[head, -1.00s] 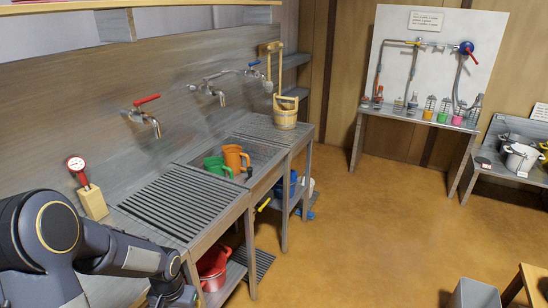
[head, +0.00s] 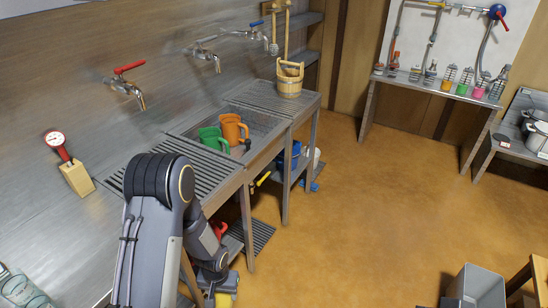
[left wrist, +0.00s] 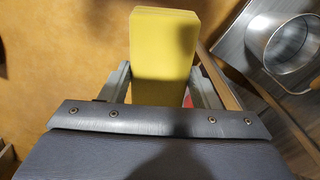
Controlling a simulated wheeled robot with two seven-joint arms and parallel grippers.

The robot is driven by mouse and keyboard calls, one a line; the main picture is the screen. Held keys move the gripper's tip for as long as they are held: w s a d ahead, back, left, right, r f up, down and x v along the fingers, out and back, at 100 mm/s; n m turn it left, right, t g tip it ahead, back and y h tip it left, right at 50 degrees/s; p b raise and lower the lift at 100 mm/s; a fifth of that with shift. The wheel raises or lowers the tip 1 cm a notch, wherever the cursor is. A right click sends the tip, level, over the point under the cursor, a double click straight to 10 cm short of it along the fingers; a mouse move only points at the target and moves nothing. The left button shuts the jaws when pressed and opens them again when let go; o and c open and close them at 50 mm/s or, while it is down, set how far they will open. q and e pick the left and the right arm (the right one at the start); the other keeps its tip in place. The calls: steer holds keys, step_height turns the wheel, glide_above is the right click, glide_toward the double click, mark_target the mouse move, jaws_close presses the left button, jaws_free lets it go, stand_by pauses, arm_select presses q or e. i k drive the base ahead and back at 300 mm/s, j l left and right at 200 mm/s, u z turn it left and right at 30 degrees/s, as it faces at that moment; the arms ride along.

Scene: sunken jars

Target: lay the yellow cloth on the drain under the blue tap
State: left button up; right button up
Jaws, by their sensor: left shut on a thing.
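The yellow cloth (left wrist: 163,40) looks like a thick folded block in the left wrist view, held between the fingers of my left gripper (left wrist: 160,82). In the head view only part of the cloth (head: 225,299) shows at the bottom edge, below my left gripper (head: 221,281), low in front of the wash bench. The blue-handled tap (head: 256,23) is on the back wall, beyond the red-handled tap (head: 129,68). The recessed sink (head: 262,122) lies below the taps; I cannot clearly make out a drain directly under the blue tap. My right gripper is not in view.
A green jug (head: 212,138) and an orange jug (head: 232,130) stand in the sink. A wooden bucket (head: 290,82) stands on the far bench end. A slatted board (head: 207,175) is nearer. A metal pot (left wrist: 283,45) shows in the wrist view. Floor to the right is open.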

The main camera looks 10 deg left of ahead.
mark_target(276, 107)
steer(key=i+l+u, duration=0.25)
steer(key=i+l, duration=0.75)
steer(key=i, duration=0.3)
steer(key=i+l+u, duration=0.25)
steer(key=i+l, duration=0.9)
steer(key=l, duration=0.05)
